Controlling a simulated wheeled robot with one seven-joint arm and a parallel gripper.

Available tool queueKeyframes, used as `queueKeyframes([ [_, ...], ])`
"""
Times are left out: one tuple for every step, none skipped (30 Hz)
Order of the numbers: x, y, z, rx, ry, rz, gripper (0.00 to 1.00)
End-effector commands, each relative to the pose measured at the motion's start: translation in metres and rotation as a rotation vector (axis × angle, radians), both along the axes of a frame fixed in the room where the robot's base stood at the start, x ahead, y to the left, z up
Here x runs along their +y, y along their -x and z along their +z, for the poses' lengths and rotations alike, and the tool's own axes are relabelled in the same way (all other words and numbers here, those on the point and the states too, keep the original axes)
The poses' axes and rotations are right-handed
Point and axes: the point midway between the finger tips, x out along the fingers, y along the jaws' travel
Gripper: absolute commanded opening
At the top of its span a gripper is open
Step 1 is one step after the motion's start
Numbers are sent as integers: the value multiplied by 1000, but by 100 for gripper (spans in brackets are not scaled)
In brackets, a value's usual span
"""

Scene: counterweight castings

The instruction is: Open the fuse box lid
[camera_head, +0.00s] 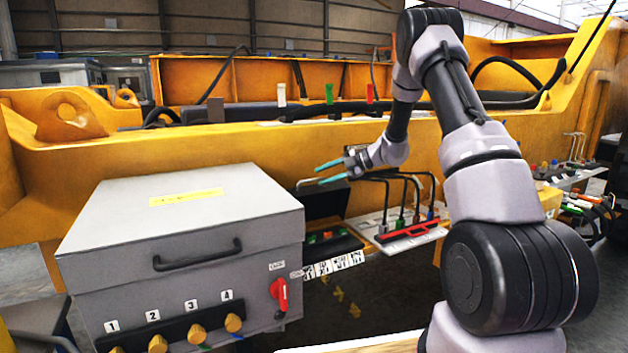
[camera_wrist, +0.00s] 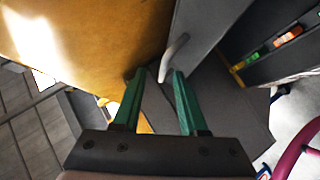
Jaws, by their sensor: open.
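The small dark fuse box (camera_head: 335,243) stands beyond the large grey box, beside the yellow beam. Its dark lid (camera_head: 323,204) stands raised at the back, and green and orange parts show inside. In the wrist view the green and orange parts (camera_wrist: 265,49) lie at the right, and a pale handle (camera_wrist: 173,56) sticks out by a grey panel. My gripper (camera_head: 321,174) is just above the lid's top edge, its green fingers apart. In the wrist view my gripper (camera_wrist: 154,76) has the handle's end close to its fingertips; I cannot tell whether they touch. Nothing is held.
A large grey box (camera_head: 180,240) with a shut top, black handle and red switch (camera_head: 280,294) fills the front left. A tool board with a red rack (camera_head: 408,231) and upright hooked tools stands right of the fuse box. The yellow beam (camera_head: 230,150) runs behind.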

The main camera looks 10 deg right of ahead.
Motion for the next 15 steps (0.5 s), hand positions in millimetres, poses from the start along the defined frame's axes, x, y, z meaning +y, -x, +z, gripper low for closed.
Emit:
queueKeyframes([
  [-10,3,5,-1,1,-3,42],
  [-15,5,8,-2,-1,-3,42],
  [-22,8,11,-2,0,-2,42],
  [-26,10,14,-3,-1,-2,42],
  [-30,11,16,-2,-2,-2,42],
  [-35,13,18,-2,-1,0,42],
  [-38,15,19,-2,-1,-1,42],
  [-41,16,21,-3,-1,-2,42],
  [-44,17,23,-3,-3,-1,42],
  [-46,18,24,-3,-2,0,42],
  [-48,19,25,-3,-2,0,42],
  [-49,19,25,-3,-1,1,42],
  [-50,20,26,-3,-1,1,42],
  [-50,20,26,-3,-1,1,42],
  [-51,20,26,-3,-1,1,42],
])
